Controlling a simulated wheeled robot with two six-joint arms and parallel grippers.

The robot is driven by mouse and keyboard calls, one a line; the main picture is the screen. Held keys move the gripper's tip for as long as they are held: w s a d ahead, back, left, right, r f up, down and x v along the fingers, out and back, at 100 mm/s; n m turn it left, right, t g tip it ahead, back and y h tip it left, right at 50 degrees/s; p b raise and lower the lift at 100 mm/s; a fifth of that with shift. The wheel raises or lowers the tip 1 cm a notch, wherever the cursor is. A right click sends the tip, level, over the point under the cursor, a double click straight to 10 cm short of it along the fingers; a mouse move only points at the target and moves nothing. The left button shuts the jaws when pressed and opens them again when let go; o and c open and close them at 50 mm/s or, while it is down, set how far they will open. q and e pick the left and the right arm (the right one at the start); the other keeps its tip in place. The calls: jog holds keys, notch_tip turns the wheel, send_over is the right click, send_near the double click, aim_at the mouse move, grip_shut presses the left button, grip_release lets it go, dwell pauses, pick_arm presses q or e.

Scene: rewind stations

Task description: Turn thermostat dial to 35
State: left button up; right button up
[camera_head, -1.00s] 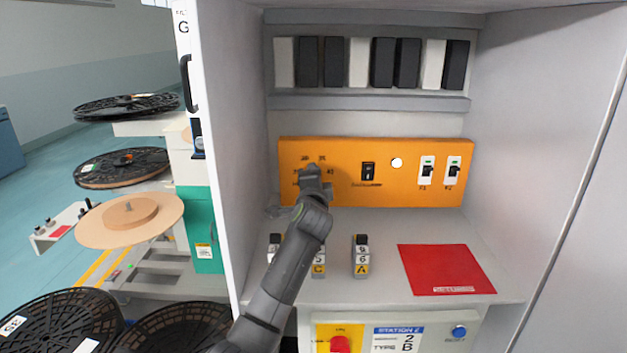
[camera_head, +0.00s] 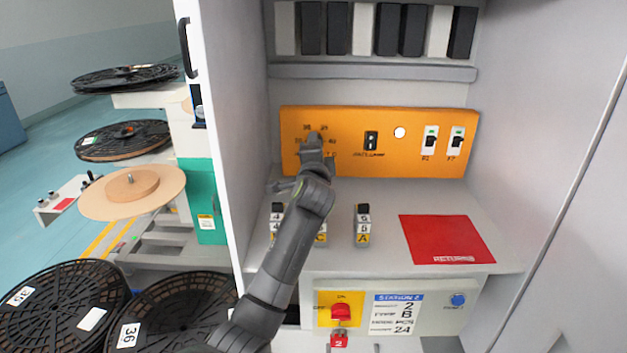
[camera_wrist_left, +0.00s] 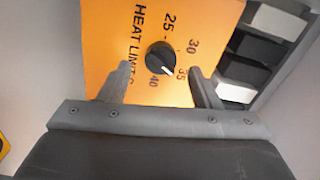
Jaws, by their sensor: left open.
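The thermostat dial is a round black knob (camera_wrist_left: 160,58) with a white pointer mark, on the orange panel (camera_head: 355,123). In the left wrist view, numbers 25, 30, 35 and 40 stand around it beside the words "HEAT LIMIT". The pointer seems to aim between 35 and 40. My left gripper (camera_wrist_left: 161,69) is open, with one finger on each side of the dial in the picture; I cannot tell whether they touch it. In the head view my left gripper (camera_head: 313,140) is in front of the dial and hides it. My right gripper is not in view.
The cabinet's left wall (camera_head: 225,130) stands close to my arm.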

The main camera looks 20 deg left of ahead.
pick_arm(q)
jog(key=b+v, duration=0.2)
jog(key=v, duration=1.3)
jog(key=shift+b, duration=0.3)
jog(key=shift+w, duration=0.1)
